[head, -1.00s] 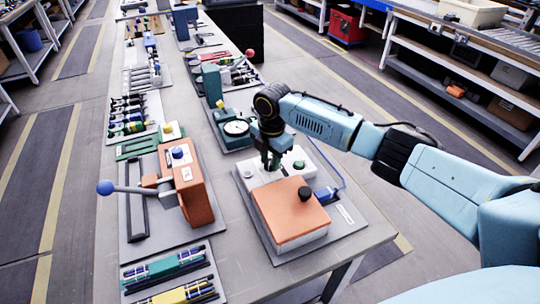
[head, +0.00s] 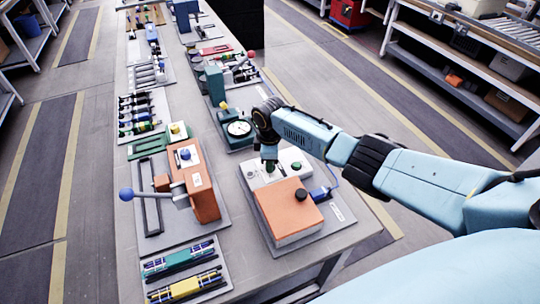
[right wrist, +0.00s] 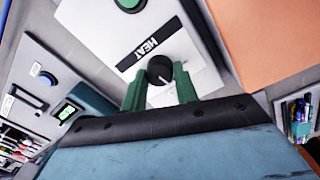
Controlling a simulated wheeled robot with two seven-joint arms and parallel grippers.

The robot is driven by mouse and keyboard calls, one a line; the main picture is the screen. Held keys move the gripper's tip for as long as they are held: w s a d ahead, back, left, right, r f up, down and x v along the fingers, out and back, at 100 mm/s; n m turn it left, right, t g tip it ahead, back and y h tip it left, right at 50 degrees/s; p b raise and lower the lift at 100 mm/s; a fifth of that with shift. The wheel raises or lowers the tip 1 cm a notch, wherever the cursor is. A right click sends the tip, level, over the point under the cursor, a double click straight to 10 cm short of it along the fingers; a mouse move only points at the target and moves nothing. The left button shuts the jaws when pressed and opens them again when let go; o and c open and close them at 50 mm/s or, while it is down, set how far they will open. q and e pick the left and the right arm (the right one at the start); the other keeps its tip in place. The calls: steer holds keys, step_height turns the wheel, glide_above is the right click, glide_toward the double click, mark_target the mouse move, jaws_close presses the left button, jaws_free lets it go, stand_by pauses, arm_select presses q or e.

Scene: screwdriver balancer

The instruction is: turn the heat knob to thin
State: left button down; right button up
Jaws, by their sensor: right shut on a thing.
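The heat knob (right wrist: 160,69) is a small dark round knob with a pale pointer line, on a white panel beside a black label reading HEAT (right wrist: 145,48) in the right wrist view. My right gripper (right wrist: 160,88) has its green fingers on both sides of the knob and is shut on it. In the head view my right gripper (head: 269,167) points down at the white panel (head: 258,181) behind an orange block (head: 290,206), and hides the knob. A thin marking cannot be read in these frames. My left gripper is not in view.
A green button (head: 297,166) is to the right of my gripper. A brown press with a blue-balled lever (head: 127,194) stands left, and a dial gauge (head: 239,128) stands behind.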

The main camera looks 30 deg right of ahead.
steer(key=shift+m+p, duration=0.3)
steer(key=shift+m, duration=0.4)
steer(key=o, duration=1)
steer(key=shift+c, duration=0.2)
step_height(320, 180, up, 13)
steer(key=p, duration=0.2)
steer(key=shift+s+a+r, duration=0.2)
steer(key=shift+s, duration=0.05)
